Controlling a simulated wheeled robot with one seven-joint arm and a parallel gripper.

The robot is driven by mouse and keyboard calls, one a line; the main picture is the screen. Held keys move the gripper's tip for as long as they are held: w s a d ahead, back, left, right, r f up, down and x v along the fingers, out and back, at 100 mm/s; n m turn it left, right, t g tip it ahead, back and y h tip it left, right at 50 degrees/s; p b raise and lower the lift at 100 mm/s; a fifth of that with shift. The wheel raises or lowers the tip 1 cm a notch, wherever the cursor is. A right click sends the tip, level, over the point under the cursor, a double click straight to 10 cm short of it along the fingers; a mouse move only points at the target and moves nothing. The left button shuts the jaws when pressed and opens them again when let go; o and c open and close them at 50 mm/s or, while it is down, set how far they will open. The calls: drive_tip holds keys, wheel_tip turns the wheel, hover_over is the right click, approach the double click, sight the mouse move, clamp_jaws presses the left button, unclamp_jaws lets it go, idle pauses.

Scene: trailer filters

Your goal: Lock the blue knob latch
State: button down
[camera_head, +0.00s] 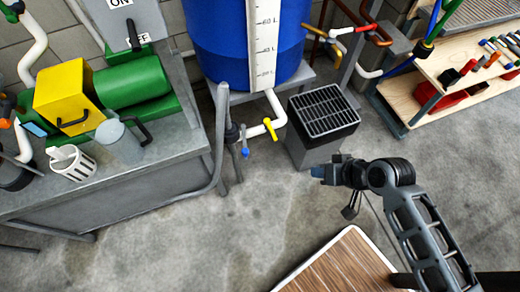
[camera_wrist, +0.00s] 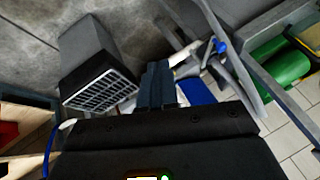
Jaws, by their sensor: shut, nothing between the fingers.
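A small blue knob (camera_head: 245,152) sits by the grey bent metal frame (camera_head: 220,120) at the right end of the workbench, below and left of a yellow valve handle. In the wrist view the blue knob (camera_wrist: 221,46) shows beside a grey bar, right of my fingers. Whether the latch is locked cannot be told. My gripper (camera_head: 318,172) is out to the right of the knob, clear of it, in front of the grilled box. In the wrist view my gripper fingers (camera_wrist: 157,84) are together and hold nothing.
The blue barrel (camera_head: 225,55) stands behind, with a white pipe below it. A grey box with a black grille (camera_head: 325,108) stands close behind my gripper. The workbench (camera_head: 150,175) carries a green and yellow machine. Open concrete floor lies between bench and gripper.

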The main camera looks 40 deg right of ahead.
drive_tip(key=w+d+r+g+y+b, duration=0.1)
drive_tip(key=w+y+b, duration=0.3)
drive_tip(key=w, duration=0.8)
drive_tip(key=d+g+y, duration=0.1)
drive_tip(key=y, duration=0.1)
drive_tip(key=shift+w+d+y, duration=0.15)
drive_tip(key=shift+d+y, duration=0.15)
drive_tip(key=shift+d, duration=0.1)
drive_tip(key=a+r+b+x, duration=0.1)
drive_tip(key=r+x, duration=0.1)
drive_tip(key=x, duration=1.1)
drive_tip(key=shift+w+a, duration=0.3)
drive_tip(key=shift+w, duration=0.15)
drive_tip(key=shift+a, duration=0.1)
